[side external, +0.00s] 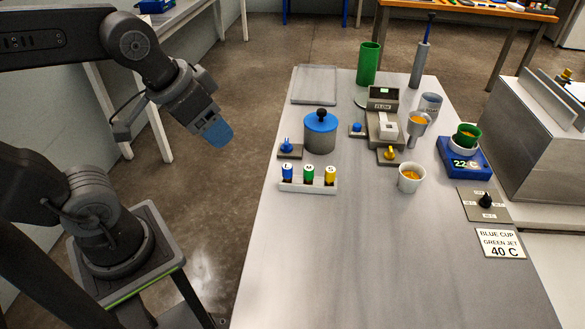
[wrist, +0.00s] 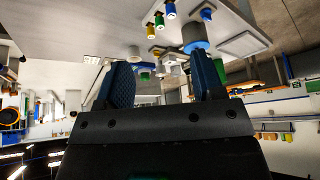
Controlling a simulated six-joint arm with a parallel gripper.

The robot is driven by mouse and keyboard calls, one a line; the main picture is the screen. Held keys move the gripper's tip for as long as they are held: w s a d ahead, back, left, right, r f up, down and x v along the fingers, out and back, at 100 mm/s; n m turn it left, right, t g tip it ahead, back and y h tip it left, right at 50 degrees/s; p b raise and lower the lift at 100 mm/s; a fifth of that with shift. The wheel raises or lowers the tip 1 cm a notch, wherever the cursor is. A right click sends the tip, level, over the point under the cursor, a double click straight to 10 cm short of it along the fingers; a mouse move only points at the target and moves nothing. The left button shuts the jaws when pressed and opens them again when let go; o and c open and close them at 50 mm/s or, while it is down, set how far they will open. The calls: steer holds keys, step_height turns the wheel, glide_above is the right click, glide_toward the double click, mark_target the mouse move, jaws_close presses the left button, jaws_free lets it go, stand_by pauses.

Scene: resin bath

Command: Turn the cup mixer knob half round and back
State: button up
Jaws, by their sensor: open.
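A grey drum with a blue lid and black top knob (side external: 320,130) stands upright on the table and looks like the cup mixer. A small blue knob (side external: 286,146) sits on a grey plate at its left. Another blue knob (side external: 357,128) and a yellow knob (side external: 389,154) are by the device at its right. I cannot tell for certain which is the mixer's knob. My gripper (side external: 217,132) hangs left of the table, apart from everything. In the wrist view, my gripper (wrist: 162,82) is open and empty, with the drum (wrist: 195,36) beyond its fingers.
A rack with blue, green and yellow bottles (side external: 308,186) stands before the drum. A tall green cylinder (side external: 368,63) is behind. A white cup (side external: 411,184), a blue heater reading 22 C (side external: 482,170) and a black dial (side external: 486,201) are at right. The table's front is clear.

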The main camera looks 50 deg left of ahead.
steer(key=shift+s+d+f, duration=0.1)
steer(key=shift+s+f, duration=0.05)
steer(key=shift+s, duration=0.25)
steer(key=shift+c, duration=1.2)
steer(key=w+m, duration=0.2)
steer(key=w+a+r+m+g, duration=0.1)
steer(key=w+m, duration=0.1)
steer(key=w, duration=0.1)
steer(key=w+a+m, duration=0.1)
steer(key=w+m, duration=0.1)
steer(key=shift+w+r+m, duration=0.15)
steer(key=shift+r+m, duration=0.05)
steer(key=shift+m, duration=0.2)
steer(key=shift+c, duration=1.1)
steer(key=m+g, duration=0.4)
steer(key=m, duration=1.5)
glide_above(286, 141)
step_height(286, 141, down, 10)
steer(key=r, duration=0.1)
step_height(286, 141, down, 14)
steer(key=shift+f, duration=0.1)
steer(key=shift+c, duration=0.3)
jaws_close()
